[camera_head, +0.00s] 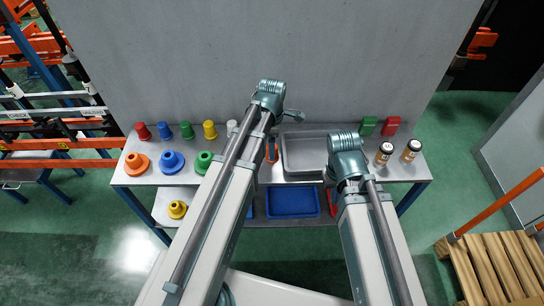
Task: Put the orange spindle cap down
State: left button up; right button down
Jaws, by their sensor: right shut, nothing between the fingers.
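The orange spindle cap (137,163), a flanged cone, stands on the left end of the metal table (170,179). No gripper is near it. My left arm reaches up over the middle of the table; the small part at its far end, by the grey tray, looks like my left gripper (295,117), but its jaws are too small to read. My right gripper (335,172) is mostly hidden by its own wrist, over the right edge of the tray. It is shut and empty.
Blue (172,162) and green (203,162) caps stand beside the orange one. Red, blue, green, yellow and white pieces stand behind. A grey tray (303,153) is mid-table. Two jars (384,153) stand right. A yellow cap (177,209) and blue bin (292,203) are below.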

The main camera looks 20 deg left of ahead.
pick_arm(q)
jog(key=shift+f+b, duration=0.4)
jog(key=shift+f, duration=0.45)
pick_arm(e)
jog(key=shift+f, duration=0.75)
pick_arm(q)
jog(key=shift+r, duration=0.1)
grip_shut()
jog(key=shift+r, duration=0.1)
pick_arm(e)
jog(key=shift+r, duration=0.1)
